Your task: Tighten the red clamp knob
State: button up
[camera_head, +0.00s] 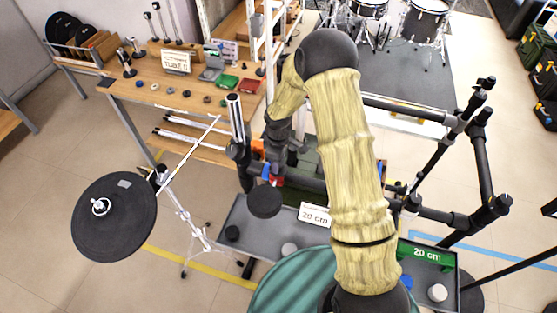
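A small red piece (277,181), which looks like the clamp knob, shows on the dark rack bar near the middle of the camera_head view. A bit of blue sits just to its left. My arm comes up from the bottom, bends at the top and reaches down, so that my gripper (275,168) is at or just above the red piece. The gripper is small and dark here, and I cannot tell whether its fingers touch the knob or are open or shut. Part of the bar behind my arm is hidden.
A round black pad (264,201) is just below the red piece. A large black cymbal pad (114,216) stands left. Dark rack tubes rise at right. A wooden workbench (185,75) is behind.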

jog(key=shift+o, duration=0.9)
jog(key=shift+r, duration=0.1)
notch_tip(320, 180, up, 17)
jog(key=b, duration=0.3)
jog(key=shift+s+r, duration=0.1)
jog(key=s+d+m+t, duration=0.1)
jog(key=s+d+m, duration=0.4)
jog(key=s, duration=0.4)
jog(key=s+d+m+t, duration=0.1)
jog(key=s+d+m, duration=0.4)
jog(key=s+m, duration=0.3)
jog(key=shift+s+d+r, duration=0.2)
jog(key=shift+s+r, duration=0.1)
jog(key=shift+s, duration=0.8)
